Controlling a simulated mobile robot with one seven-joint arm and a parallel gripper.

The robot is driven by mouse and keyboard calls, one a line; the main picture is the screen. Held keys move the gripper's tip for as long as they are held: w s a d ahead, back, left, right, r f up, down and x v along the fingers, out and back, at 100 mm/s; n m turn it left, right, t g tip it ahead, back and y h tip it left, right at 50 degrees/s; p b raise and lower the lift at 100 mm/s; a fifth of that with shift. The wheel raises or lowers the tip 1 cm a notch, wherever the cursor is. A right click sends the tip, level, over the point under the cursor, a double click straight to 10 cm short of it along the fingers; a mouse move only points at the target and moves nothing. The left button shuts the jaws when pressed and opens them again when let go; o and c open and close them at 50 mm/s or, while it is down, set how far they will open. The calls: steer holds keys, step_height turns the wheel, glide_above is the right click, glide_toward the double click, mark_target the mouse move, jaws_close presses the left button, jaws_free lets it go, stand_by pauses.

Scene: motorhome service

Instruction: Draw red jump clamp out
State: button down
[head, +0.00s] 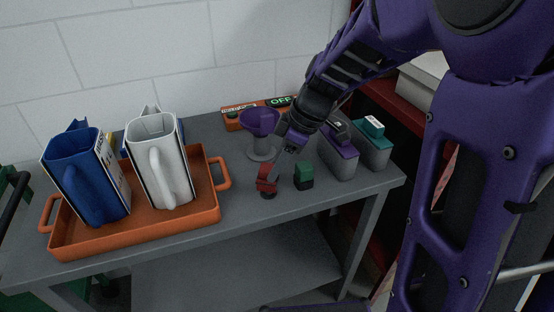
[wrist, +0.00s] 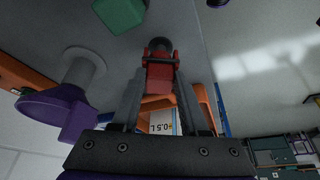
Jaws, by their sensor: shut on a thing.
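The red jump clamp (head: 266,178) is near the front edge of the grey table, with a dark round piece (head: 268,194) at its lower end. My gripper (head: 277,165) reaches down from the upper right and is shut on the red clamp. In the wrist view the red clamp (wrist: 159,76) lies between the two fingers of my gripper (wrist: 160,88), with the dark round piece (wrist: 160,45) beyond it. I cannot tell whether the clamp and the dark piece are still joined. A green clamp on a dark base (head: 304,173) stands just right of it; it also shows in the wrist view (wrist: 120,12).
A purple funnel (head: 260,125) stands behind the red clamp. An orange box reading OFF (head: 279,102) is at the back. Purple-topped (head: 337,155) and teal-topped (head: 371,143) containers stand right. An orange tray (head: 205,212) with blue (head: 83,175) and white (head: 156,165) jugs is left.

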steer(key=shift+f, duration=1.25)
steer(key=shift+c, duration=1.7)
jaws_free()
steer(key=shift+r, duration=0.1)
